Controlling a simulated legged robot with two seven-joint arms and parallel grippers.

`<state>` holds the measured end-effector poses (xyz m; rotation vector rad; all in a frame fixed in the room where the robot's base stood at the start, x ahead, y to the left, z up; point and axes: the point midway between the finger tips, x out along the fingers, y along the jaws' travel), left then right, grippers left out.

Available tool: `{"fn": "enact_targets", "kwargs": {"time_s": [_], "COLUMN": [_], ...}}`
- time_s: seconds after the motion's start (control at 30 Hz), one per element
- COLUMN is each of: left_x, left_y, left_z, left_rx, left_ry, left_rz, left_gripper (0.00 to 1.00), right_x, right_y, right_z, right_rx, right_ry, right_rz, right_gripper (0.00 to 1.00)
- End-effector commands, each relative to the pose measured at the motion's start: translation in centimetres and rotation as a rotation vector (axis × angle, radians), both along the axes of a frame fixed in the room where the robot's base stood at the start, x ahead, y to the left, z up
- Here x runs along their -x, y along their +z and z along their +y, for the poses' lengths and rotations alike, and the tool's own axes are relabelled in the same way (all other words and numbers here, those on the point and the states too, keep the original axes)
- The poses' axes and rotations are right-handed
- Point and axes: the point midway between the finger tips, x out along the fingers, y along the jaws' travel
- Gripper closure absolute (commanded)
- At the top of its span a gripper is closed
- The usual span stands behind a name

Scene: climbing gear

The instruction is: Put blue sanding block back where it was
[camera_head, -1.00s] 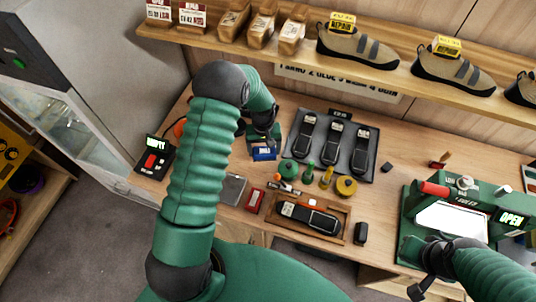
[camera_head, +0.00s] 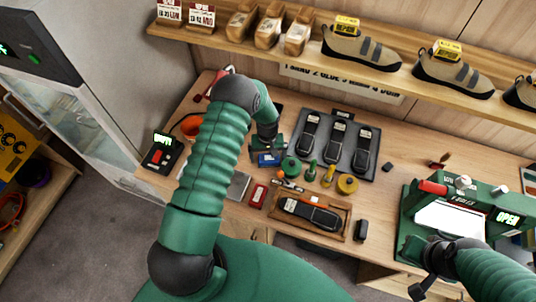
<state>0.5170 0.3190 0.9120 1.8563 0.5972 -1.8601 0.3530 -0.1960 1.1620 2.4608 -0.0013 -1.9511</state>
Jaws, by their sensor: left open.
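The blue sanding block (camera_head: 269,159) rests on the wooden bench, left of a round green knob-like piece. My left gripper (camera_head: 267,149) is right above and behind the block, pointing down, with its jaws open; its fingertips are small and partly hidden, so I cannot tell whether they touch the block. My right gripper (camera_head: 422,285) is at the lower right, in front of the green press; its jaws are too unclear to read.
A dark tray (camera_head: 372,131) with several shoe soles lies behind. A wooden tray (camera_head: 345,222) holds a sole in front. Small tools, a red block (camera_head: 258,195) and a grey plate (camera_head: 238,186) are close by. The green press (camera_head: 410,200) stands right.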

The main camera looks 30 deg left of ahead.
Motion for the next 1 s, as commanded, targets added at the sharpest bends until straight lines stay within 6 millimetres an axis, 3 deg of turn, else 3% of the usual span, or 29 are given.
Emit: {"fn": "enact_targets", "kwargs": {"time_s": [0.17,0.43,0.67,0.77,0.9,1.0], "left_x": [-0.1,-0.1,0.3,2.4,8.5,13.0], "left_y": [2.3,9.2,12.6,15.6,19.8,21.1], "left_z": [0.1,0.1,-0.6,-3.3,-8.3,-10.7], "left_rx": [-0.002,-0.002,-0.003,-0.017,-0.047,-0.066], "left_ry": [0.0,0.0,-0.028,-0.138,-0.377,-0.52], "left_rz": [-0.006,-0.007,-0.011,-0.05,-0.137,-0.19], "left_gripper": [0.0,0.0,0.0,0.0,0.0,0.0], "right_x": [0.0,0.0,0.0,0.0,0.0,0.0], "right_y": [-1.1,-3.2,-3.6,-3.5,-3.5,-3.5], "right_z": [0.0,0.0,0.0,0.0,0.0,0.0], "right_rx": [0.0,0.0,0.0,0.0,0.0,0.0], "right_ry": [0.0,0.0,0.0,0.0,0.0,0.0], "right_rz": [0.0,0.0,0.0,0.0,0.0,0.0], "right_gripper": [1.0,1.0,1.0,1.0,1.0,1.0]}}
